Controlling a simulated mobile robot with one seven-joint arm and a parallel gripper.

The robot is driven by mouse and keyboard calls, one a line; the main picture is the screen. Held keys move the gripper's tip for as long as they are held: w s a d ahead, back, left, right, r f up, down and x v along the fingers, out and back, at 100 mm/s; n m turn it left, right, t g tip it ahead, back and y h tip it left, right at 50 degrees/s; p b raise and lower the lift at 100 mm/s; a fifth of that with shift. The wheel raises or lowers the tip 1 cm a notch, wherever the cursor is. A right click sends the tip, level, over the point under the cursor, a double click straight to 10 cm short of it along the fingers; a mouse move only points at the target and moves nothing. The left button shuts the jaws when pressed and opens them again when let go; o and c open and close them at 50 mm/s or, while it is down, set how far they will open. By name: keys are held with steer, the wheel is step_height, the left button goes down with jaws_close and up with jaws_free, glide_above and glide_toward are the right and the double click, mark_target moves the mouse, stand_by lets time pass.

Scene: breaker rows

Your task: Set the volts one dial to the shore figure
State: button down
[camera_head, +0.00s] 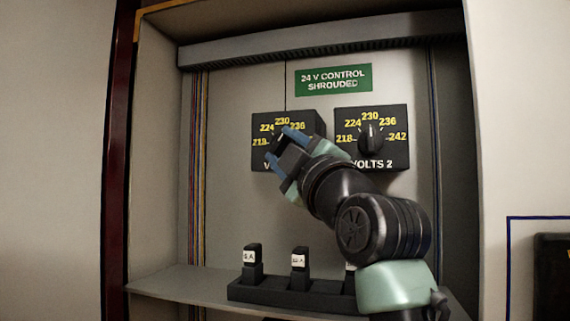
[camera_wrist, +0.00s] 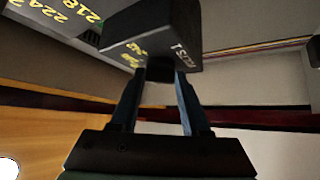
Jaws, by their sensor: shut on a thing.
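The volts one dial (camera_head: 314,121) is the left black box on the cabinet's back panel, with yellow figures 218, 224, 230 and 236 showing. My gripper (camera_head: 281,147) is in front of it and covers its lower right, part of its name and its 242 mark. In the wrist view, my gripper (camera_wrist: 160,78) is shut on the dark knob (camera_wrist: 158,66) of the volts one box (camera_wrist: 150,32). I cannot tell which figure the knob points to. No shore figure is readable.
The volts 2 dial (camera_head: 398,120) is right beside it, its knob (camera_head: 370,138) pointing up near 230. A green sign (camera_head: 333,80) is above. Below, a shelf (camera_head: 180,281) carries a black base (camera_head: 290,294) with labelled breakers. A dark, blue-framed unit (camera_head: 553,268) is cut off at right.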

steer(key=shift+f+m+t+h+b, duration=0.1)
steer(key=shift+m+t+h+b, duration=0.25)
steer(key=shift+m+t, duration=0.25)
steer(key=shift+c, duration=1.9)
jaws_free()
steer(key=b+v, duration=0.7)
steer(key=v, duration=0.5)
steer(key=shift+s+d, duration=0.2)
steer(key=shift+s, duration=0.2)
